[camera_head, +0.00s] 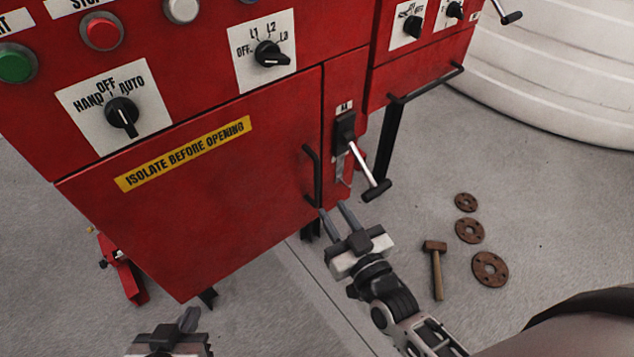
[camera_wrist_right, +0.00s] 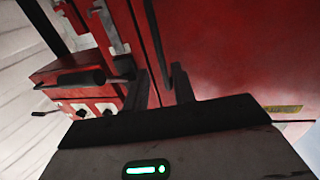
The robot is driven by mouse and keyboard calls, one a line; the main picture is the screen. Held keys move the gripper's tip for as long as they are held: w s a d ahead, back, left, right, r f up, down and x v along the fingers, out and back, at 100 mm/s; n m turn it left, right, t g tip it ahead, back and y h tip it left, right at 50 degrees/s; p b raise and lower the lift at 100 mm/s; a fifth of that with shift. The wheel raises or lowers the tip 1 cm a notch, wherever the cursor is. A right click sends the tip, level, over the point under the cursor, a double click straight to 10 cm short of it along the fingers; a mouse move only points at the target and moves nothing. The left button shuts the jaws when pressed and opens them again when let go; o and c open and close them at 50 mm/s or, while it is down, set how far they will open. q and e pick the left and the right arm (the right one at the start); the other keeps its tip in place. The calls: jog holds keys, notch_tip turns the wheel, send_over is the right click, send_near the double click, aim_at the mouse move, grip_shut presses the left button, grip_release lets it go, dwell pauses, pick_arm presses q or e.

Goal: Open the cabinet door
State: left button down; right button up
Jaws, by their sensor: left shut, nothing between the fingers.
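The red cabinet door (camera_head: 215,200) carries a yellow "ISOLATE BEFORE OPENING" label and looks closed. Its black bar handle (camera_head: 316,175) is upright near the door's right edge. My right gripper (camera_head: 334,209) is open, its fingertips just below the handle's lower end. In the right wrist view the handle (camera_wrist_right: 153,35) lines up with the gap between the fingers (camera_wrist_right: 161,85); I cannot tell whether it lies between them. My left gripper (camera_head: 187,320) is shut and empty at the bottom edge, in front of and below the door.
A lever switch with a silver shaft and black grip (camera_head: 376,190) sticks out right of the handle, close to my right gripper. A second red cabinet (camera_head: 425,60) stands further right. A hammer (camera_head: 436,270) and rusty flanges (camera_head: 490,269) lie on the floor.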

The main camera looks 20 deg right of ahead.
aim_at(318, 187)
jog(key=w, duration=0.2)
jog(key=w+a, duration=0.1)
jog(key=w, duration=0.5)
jog(key=shift+w+a, duration=0.15)
jog(key=shift+w, duration=0.05)
jog(key=shift+s, duration=0.1)
grip_shut()
